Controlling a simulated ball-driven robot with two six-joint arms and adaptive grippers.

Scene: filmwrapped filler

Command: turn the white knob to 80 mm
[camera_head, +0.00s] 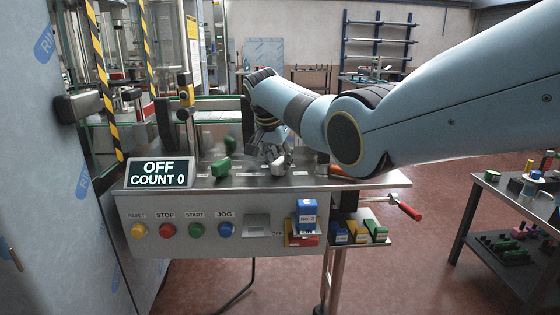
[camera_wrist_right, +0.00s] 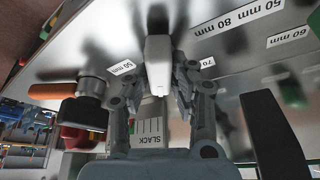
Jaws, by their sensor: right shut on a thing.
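The white knob (camera_head: 278,163) stands on the grey panel top, right of a green knob (camera_head: 221,168). My right gripper (camera_head: 270,146) reaches down to it from above and is shut on it. In the right wrist view the white knob (camera_wrist_right: 158,62) sits between the two fingers of my right gripper (camera_wrist_right: 160,88). Labels lie around it: 50 mm (camera_wrist_right: 122,67) at its left and a partly hidden 70 (camera_wrist_right: 207,62) at its right. An 80 mm label (camera_wrist_right: 238,17) lies farther right. I cannot tell which mark the knob points at. My left gripper is not in view.
The display (camera_head: 160,173) reads OFF and COUNT 0. The panel front has reset, stop, start and jog buttons (camera_head: 196,230) and a blue block (camera_head: 306,214). A red-handled crank (camera_head: 409,211) sticks out at the right. A side table (camera_head: 510,205) stands farther right.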

